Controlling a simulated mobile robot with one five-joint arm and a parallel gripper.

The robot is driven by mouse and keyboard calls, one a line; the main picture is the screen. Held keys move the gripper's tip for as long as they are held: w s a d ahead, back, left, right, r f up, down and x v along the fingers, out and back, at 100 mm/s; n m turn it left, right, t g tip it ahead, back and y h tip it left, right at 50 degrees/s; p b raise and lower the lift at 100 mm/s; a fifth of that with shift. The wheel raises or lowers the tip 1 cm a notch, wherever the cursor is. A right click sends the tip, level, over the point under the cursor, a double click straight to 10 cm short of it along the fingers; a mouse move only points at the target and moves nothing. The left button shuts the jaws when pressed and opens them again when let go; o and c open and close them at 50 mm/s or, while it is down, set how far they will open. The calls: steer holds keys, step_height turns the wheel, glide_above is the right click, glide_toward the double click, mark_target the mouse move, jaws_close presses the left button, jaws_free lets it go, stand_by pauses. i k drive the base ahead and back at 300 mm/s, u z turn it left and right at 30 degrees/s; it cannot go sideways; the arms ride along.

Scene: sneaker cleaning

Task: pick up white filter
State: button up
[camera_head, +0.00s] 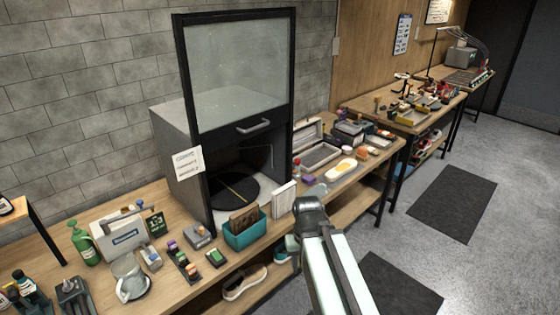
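A white, flat, upright block (284,199) that looks like the white filter stands on the workbench at the right front corner of the dark-framed booth (181,100). Its thin side edge looks ribbed or layered. My arm reaches up from the bottom of the view, and my gripper (311,207) is just right of the block and nearer to the camera.
The booth's glass door is raised above a dark round turntable (235,188). A teal bin (245,232) holding a brown piece stands left of the block. An open metal case (316,154) and small items lie behind to the right. Shoes sit on the lower shelf.

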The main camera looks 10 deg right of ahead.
mark_target(282, 198)
steer(key=u, duration=0.1)
steer(key=k, duration=0.15)
steer(key=z, duration=1.65)
steer(key=i, duration=2.7)
steer(key=u, duration=2.7)
